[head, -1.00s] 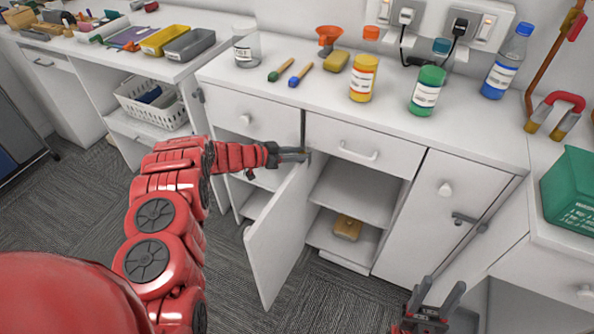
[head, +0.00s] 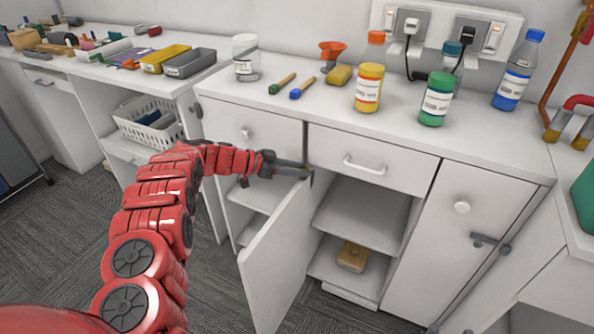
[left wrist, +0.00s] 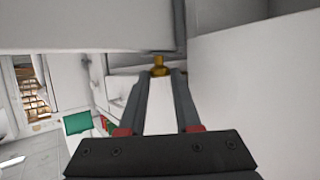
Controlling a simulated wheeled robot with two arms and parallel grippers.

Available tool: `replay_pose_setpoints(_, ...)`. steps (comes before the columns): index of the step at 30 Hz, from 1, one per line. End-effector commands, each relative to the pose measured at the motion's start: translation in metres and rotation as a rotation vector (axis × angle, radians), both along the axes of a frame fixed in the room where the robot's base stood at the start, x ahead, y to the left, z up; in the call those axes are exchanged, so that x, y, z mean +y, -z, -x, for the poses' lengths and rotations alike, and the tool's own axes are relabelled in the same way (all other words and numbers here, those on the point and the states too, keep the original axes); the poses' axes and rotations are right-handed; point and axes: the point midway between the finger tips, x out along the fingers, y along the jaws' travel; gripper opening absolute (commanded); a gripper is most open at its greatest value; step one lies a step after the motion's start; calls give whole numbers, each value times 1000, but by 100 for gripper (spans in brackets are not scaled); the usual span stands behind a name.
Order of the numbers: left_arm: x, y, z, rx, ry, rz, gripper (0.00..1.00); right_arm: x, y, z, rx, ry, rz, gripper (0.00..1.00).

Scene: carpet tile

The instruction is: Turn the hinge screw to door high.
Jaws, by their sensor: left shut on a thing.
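The hinge screw (left wrist: 158,66) is a small brass-coloured piece at the top edge of the open cabinet door, seen in the left wrist view. My left gripper (head: 306,173) reaches in from the left to the door's upper corner, just below the drawer. Its two fingers (left wrist: 160,76) are shut on the screw. The screw itself is hidden in the head view. The white cabinet door (head: 272,262) stands swung open toward me. My right gripper does not show clearly in either current view.
The open cabinet has a shelf (head: 362,218) and a yellowish block (head: 353,256) low inside. A drawer (head: 400,174) sits closed above. A white basket (head: 150,128) stands on a shelf to the left.

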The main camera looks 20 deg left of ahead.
Motion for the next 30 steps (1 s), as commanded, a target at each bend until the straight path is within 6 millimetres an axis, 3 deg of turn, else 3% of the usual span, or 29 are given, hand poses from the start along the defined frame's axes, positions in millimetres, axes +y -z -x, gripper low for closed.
replay_pose_setpoints(2, 2, -2, -1, -3, -5, -1, 0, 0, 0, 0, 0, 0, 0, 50)
replay_pose_setpoints(3, 2, -2, -1, -3, -5, -1, 34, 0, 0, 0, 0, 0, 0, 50)
replay_pose_setpoints(5, 2, -1, -1, -3, -4, -1, 44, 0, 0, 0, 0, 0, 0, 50)
replay_pose_setpoints(17, 10, -5, 5, 0, -4, -1, 44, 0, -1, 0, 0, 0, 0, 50)
replay_pose_setpoints(30, 95, -47, 59, -3, -6, -1, 44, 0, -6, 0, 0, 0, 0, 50)
